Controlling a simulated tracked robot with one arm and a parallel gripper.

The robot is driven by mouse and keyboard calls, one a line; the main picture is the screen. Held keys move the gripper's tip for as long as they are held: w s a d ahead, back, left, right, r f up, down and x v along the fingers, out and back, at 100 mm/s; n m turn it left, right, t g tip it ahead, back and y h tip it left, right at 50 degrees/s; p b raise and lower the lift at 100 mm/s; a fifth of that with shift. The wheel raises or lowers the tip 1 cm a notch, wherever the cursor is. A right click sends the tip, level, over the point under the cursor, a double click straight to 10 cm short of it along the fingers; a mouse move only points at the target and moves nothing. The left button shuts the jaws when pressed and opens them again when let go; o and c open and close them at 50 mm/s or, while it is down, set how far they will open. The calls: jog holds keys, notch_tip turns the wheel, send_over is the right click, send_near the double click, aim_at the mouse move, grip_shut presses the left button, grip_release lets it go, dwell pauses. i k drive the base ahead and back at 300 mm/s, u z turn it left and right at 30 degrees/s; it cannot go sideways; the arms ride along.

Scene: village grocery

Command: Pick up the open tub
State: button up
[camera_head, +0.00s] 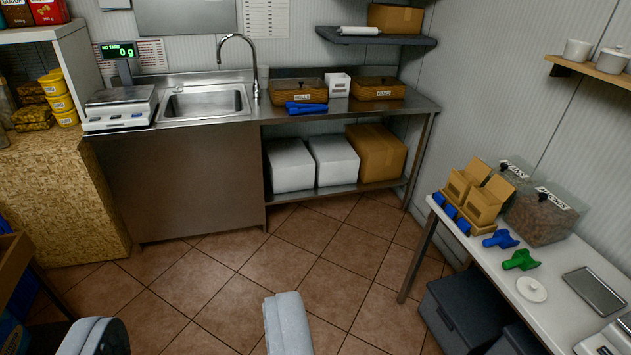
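I cannot make out an open tub for certain. Several yellow tubs (60,102) are stacked on the chipboard counter at the far left, and they look lidded. A loose white round lid or dish (532,289) lies on the white table at the right. My gripper (190,335) shows at the bottom edge as two pale grey fingers set wide apart. It is open, with only floor tiles visible between the fingers. It is well short of the counters and the table.
A steel counter (350,104) with sink, scale (118,108) and baskets stands at the back. The white table (557,312) holds blue and green scoops, cardboard boxes and clear bins. Dark crates (462,310) sit beneath it. The tiled floor (330,245) between is clear.

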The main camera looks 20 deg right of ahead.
aim_at(574, 50)
jog(key=z, duration=0.2)
jog(key=i, duration=1.3)
jog(key=z, duration=0.7)
jog(key=i, duration=1.5)
jog(key=z, duration=0.6)
jog(key=i, duration=0.9)
jog(key=z, duration=0.25)
